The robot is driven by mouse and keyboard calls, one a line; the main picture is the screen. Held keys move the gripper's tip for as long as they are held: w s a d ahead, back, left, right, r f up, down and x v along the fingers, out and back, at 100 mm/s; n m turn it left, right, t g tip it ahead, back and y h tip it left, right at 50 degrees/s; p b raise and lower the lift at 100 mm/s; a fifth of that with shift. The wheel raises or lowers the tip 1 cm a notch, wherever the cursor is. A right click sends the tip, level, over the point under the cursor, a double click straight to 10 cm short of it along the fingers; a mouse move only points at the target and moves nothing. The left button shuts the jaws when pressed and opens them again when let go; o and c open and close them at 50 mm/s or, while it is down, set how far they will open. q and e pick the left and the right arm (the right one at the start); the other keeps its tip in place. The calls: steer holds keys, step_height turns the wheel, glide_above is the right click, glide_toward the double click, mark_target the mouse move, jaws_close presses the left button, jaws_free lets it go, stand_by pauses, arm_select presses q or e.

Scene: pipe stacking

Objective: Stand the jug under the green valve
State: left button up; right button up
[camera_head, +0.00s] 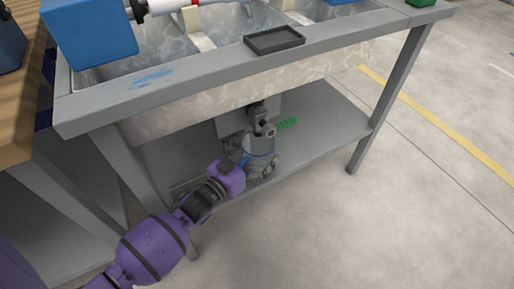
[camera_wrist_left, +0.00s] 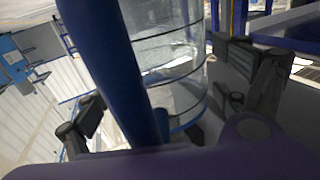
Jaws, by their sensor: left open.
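The jug (camera_head: 261,160) is clear with a blue rim and blue handle. In the head view it stands on the lower shelf under the sink, almost directly below the grey pipe fitting with the green valve (camera_head: 287,123). My left gripper (camera_head: 241,160) is at the jug's near left side, with its purple wrist behind it. In the left wrist view the jug (camera_wrist_left: 178,65) stands between the spread fingers, with the blue handle (camera_wrist_left: 120,70) close in front of the palm. The fingers are open; I cannot tell whether they touch it. My right gripper is out of view.
The sink bench's front rail (camera_head: 210,79) and basin hang over the arm. The grey lower shelf (camera_head: 320,125) is clear to the right. Bench legs (camera_head: 385,105) stand at the sides. A dark tray (camera_head: 274,40) and a blue box (camera_head: 90,30) are above.

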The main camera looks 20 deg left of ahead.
arm_select(q)
steer(key=p+v, duration=0.3)
steer(key=v, duration=0.9)
steer(key=shift+r, duration=0.15)
